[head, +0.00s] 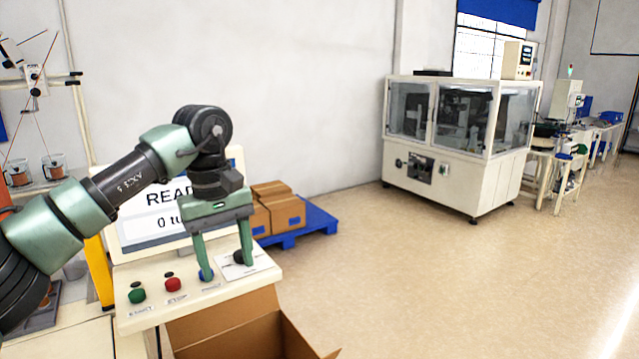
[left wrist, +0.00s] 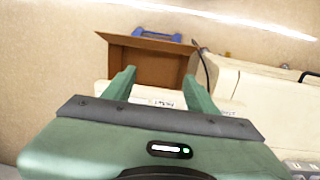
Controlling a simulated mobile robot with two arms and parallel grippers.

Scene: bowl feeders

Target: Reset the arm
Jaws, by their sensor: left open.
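My left arm comes in from the left in the head view. Its green gripper (head: 226,270) points down with the two fingers apart and nothing between them. The fingertips overlap the panel with buttons (head: 190,292) in the picture, near a blue button and a dark knob; I cannot tell whether they touch it. A green button (head: 137,295) and a red button (head: 173,284) lie to the left of the fingers. In the left wrist view the open gripper (left wrist: 160,80) shows with an open cardboard box (left wrist: 150,57) beyond it. My right gripper is not in view.
An open cardboard box (head: 240,335) stands just in front of the panel. Behind it, brown boxes (head: 283,213) sit on a blue pallet (head: 315,222). A screen (head: 150,225) stands behind the panel. A large glazed machine (head: 450,140) is at the back. The floor on the right is clear.

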